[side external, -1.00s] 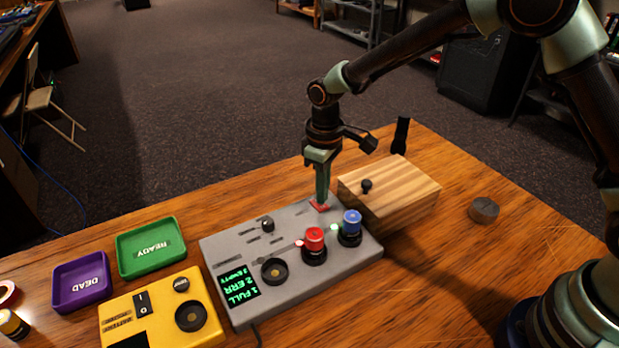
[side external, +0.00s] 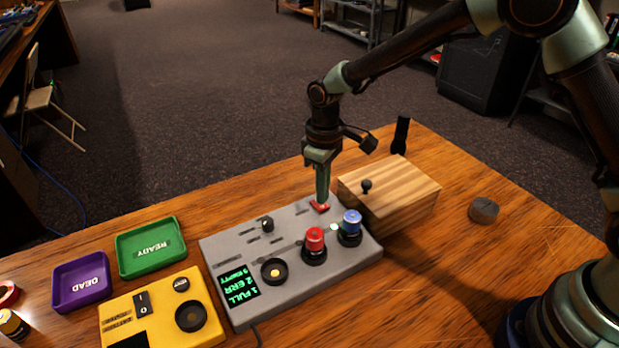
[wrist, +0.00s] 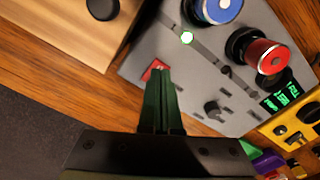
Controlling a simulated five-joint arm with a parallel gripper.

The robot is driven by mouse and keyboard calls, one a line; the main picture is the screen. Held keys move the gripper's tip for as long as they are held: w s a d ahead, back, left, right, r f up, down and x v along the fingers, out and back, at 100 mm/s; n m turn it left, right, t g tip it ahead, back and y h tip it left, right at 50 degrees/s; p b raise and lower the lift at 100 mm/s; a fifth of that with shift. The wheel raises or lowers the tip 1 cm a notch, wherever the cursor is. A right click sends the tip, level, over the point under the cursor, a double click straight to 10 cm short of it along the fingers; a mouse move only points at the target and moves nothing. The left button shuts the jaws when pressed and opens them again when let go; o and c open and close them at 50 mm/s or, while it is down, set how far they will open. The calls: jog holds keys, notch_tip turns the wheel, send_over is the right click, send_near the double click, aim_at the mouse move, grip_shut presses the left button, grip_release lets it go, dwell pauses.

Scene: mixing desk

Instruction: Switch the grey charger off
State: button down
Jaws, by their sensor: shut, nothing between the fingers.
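The grey charger (side external: 292,275) lies on the wooden desk with a lit green screen (side external: 238,286) reading 1 FULL, 2 ERR, 3 EMPTY. A red rocker switch (side external: 318,208) sits at its back edge, near the wooden box; it also shows in the wrist view (wrist: 149,72). My gripper (side external: 322,202) is shut and empty, pointing down with its tips at the red switch, partly covering it. In the wrist view the closed fingers (wrist: 160,76) overlap the switch; I cannot tell whether they touch. A red cell (side external: 315,239) and a blue cell (side external: 351,222) stand in the charger.
A wooden box (side external: 395,190) with a black knob stands right beside the charger. A yellow device (side external: 165,322), a purple DEAD tray (side external: 82,280) and a green READY tray (side external: 150,248) lie to the left. A grey round piece (side external: 484,210) sits on clear desk at right.

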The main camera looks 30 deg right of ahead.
aim_at(322, 207)
jog(key=shift+f, duration=0.95)
dwell(0.6)
jog(key=shift+r, duration=3.55)
jog(key=s+d+r+m+t, duration=0.1)
jog(key=s+d+r+m, duration=0.15)
jog(key=d+r, duration=0.3)
jog(key=s+d+r+m+t, duration=0.1)
jog(key=s+d+r+t, duration=0.1)
jog(key=s+d+r, duration=0.3)
jog(key=s+d+r+m+t, duration=0.2)
jog(key=s+d, duration=0.3)
jog(key=s, duration=0.3)
jog(key=shift+s+r+t, duration=0.3)
jog(key=shift+s+r, duration=0.1)
jog(key=shift+r, duration=0.25)
